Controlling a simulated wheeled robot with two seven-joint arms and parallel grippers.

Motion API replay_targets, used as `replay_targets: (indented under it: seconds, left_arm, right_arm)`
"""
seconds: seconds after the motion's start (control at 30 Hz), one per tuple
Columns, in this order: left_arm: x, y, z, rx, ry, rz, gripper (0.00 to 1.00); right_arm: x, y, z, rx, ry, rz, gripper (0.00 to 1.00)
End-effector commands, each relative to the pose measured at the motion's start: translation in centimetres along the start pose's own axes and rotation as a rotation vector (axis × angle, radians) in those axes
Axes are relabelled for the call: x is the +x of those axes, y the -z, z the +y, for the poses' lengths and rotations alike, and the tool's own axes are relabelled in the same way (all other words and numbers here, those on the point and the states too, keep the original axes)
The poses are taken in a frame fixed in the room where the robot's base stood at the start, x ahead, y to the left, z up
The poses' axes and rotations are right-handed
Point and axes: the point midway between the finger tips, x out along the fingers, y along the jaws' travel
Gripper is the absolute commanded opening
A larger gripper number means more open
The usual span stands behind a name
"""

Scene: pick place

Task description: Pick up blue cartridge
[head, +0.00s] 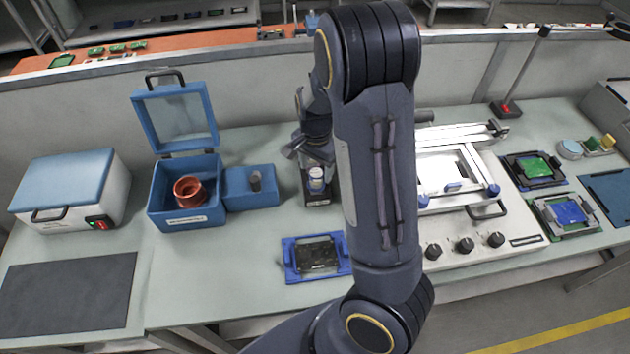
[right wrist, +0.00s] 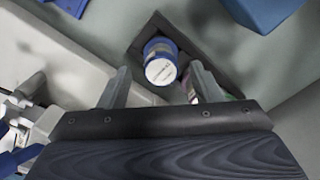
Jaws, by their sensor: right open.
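The blue cartridge (head: 316,180), a small blue cylinder with a white labelled top, stands in a dark holder (head: 318,199) at the middle of the bench. In the right wrist view the cartridge (right wrist: 160,60) shows just beyond the fingertips, between their lines, inside the dark square holder (right wrist: 200,48). My right gripper (head: 309,150) is open and empty, right above the cartridge; it also shows in the right wrist view (right wrist: 161,80). A second object, partly hidden, shows behind the right finger. My left gripper is not in view.
An open blue box (head: 187,222) with a red ring (head: 189,190) and a blue block (head: 250,188) stand left of the holder. A blue-framed fixture (head: 317,257) lies in front. A white machine (head: 470,235) stands to the right, partly hidden by my arm.

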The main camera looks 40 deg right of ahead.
Motion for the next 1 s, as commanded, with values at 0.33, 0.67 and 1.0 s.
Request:
replay_targets:
  seconds: [0.33, 0.67, 1.0]
  left_arm:
    - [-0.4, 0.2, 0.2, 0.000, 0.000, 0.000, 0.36]
    - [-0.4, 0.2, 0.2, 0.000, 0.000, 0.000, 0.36]
    - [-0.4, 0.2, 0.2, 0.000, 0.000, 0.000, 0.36]
  right_arm:
    - [3.8, 0.2, 0.0, 0.000, -0.001, -0.002, 0.59]
    - [3.8, 0.2, -0.1, -0.001, 0.000, -0.001, 0.40]
    - [3.7, 0.2, -0.1, -0.001, 0.001, -0.001, 0.03]
